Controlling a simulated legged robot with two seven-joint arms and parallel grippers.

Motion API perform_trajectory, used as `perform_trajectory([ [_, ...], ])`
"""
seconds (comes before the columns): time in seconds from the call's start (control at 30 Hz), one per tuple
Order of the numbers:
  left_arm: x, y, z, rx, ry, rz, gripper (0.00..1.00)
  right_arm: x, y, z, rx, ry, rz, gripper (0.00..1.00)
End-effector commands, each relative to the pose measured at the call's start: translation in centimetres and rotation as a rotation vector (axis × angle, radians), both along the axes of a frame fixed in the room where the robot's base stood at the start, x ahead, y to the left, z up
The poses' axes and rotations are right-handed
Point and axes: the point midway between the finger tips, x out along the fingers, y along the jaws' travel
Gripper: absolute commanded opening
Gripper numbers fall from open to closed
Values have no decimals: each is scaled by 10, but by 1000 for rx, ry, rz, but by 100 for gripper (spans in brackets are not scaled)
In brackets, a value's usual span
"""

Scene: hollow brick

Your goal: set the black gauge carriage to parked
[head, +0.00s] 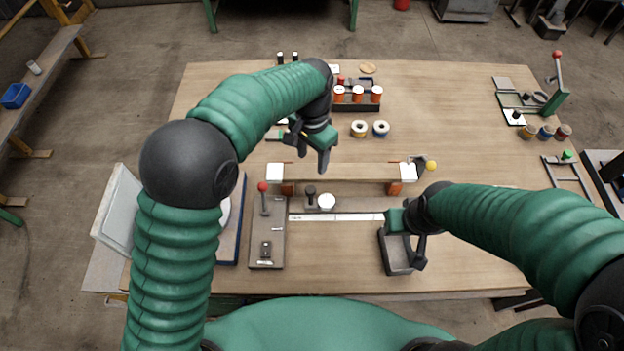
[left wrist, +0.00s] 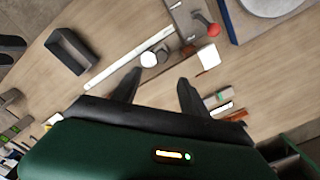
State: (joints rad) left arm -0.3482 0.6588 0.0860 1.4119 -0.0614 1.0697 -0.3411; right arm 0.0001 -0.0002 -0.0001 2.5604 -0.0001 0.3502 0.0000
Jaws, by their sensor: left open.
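The black gauge carriage (head: 311,194) appears as a small dark block with a black knob, beside a white round dial (head: 326,202). It sits near the left end of a white scale strip (head: 345,217). In the left wrist view the dial (left wrist: 148,59) lies just beyond my fingers, with a dark part beside it. My left gripper (head: 311,147) is open and empty, above and behind the carriage, past the wooden bar. In the left wrist view its two fingers (left wrist: 158,82) stand apart. My right gripper (head: 405,247) is over a grey tray; its jaw opening is unclear.
A wooden bar (head: 340,172) with white and orange ends stands behind the carriage. A red-knobbed lever (head: 263,188) on a grey plate is to its left. The grey tray (head: 396,265) is to the right. Spools (head: 359,128) and a rack of orange-white cans (head: 358,106) are farther back.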

Motion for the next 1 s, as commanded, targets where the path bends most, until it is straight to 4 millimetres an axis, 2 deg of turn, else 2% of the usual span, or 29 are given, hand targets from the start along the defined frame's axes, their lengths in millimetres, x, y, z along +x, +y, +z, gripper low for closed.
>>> perform_trajectory([
  [0.3,3,1,-85,2,9,1,52,0,0,12,0,0,0,36],
  [0.5,2,2,-128,2,6,1,52,0,0,19,0,0,0,36],
  [0.7,2,1,-146,1,4,1,52,0,0,20,0,0,0,36],
  [0.93,3,2,-148,1,4,1,52,0,0,20,0,0,0,36],
  [1.0,3,2,-147,0,3,1,42,0,0,20,0,0,0,36],
])
